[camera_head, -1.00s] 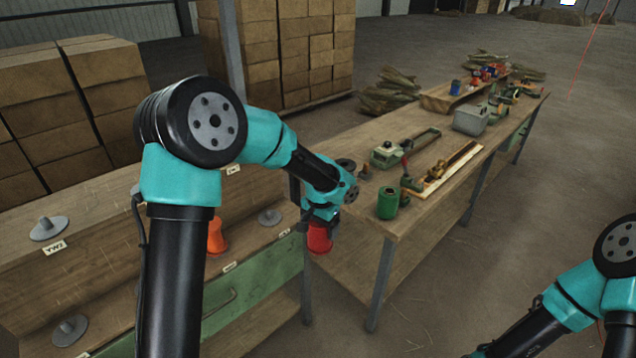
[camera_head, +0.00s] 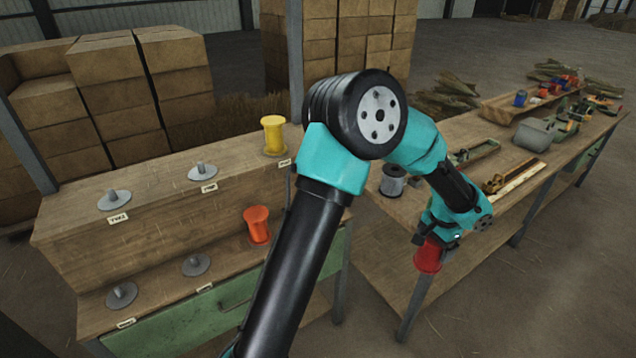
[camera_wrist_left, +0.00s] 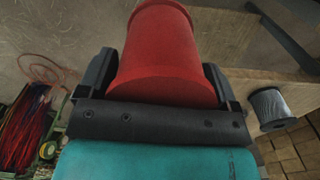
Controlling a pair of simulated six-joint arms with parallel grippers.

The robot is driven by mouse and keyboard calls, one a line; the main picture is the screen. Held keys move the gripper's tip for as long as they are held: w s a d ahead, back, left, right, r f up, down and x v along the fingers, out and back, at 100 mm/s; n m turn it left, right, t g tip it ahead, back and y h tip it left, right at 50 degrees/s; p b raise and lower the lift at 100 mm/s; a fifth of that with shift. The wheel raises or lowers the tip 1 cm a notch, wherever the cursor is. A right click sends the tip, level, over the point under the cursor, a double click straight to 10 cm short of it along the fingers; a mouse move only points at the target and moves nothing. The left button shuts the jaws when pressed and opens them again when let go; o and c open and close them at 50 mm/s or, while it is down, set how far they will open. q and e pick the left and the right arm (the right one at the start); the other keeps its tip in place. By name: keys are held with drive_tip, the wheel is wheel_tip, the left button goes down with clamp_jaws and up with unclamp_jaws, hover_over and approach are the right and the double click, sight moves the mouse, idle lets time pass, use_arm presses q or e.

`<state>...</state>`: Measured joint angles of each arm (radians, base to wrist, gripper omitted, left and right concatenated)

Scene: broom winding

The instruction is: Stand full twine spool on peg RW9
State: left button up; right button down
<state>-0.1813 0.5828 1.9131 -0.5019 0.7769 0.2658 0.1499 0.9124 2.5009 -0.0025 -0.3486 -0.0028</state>
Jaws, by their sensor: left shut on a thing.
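My left gripper (camera_head: 440,236) is shut on a red twine spool (camera_head: 428,257), held in the air in front of the workbench's near edge. In the left wrist view the red spool (camera_wrist_left: 160,60) sits between the two fingers (camera_wrist_left: 160,85). A two-step wooden rack (camera_head: 165,240) at left has bare pegs on round grey bases: two on the upper step (camera_head: 114,199) (camera_head: 201,171) and two on the lower step (camera_head: 121,294) (camera_head: 196,265). Their labels are too small to read surely. My right gripper is out of view.
A yellow spool (camera_head: 272,135) stands on the upper step, an orange spool (camera_head: 257,225) on the lower step. A grey wire spool (camera_head: 393,181) stands on the workbench (camera_head: 375,240). My left arm crosses in front of the rack's right end.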

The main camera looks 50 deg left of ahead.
use_arm(q)
drive_tip(key=w+a, duration=0.3)
drive_tip(key=a, duration=1.8)
drive_tip(key=s+a, duration=0.3)
drive_tip(key=a, duration=0.8)
drive_tip(key=s+a+n, duration=0.1)
drive_tip(key=s+a, duration=0.2)
drive_tip(key=a, duration=0.8)
drive_tip(key=shift+f, duration=0.2)
drive_tip(key=shift+s, duration=0.1)
drive_tip(key=shift+f, duration=2.9)
drive_tip(key=shift+f, duration=0.6)
drive_tip(key=o, duration=0.8)
drive_tip(key=shift+c, duration=0.2)
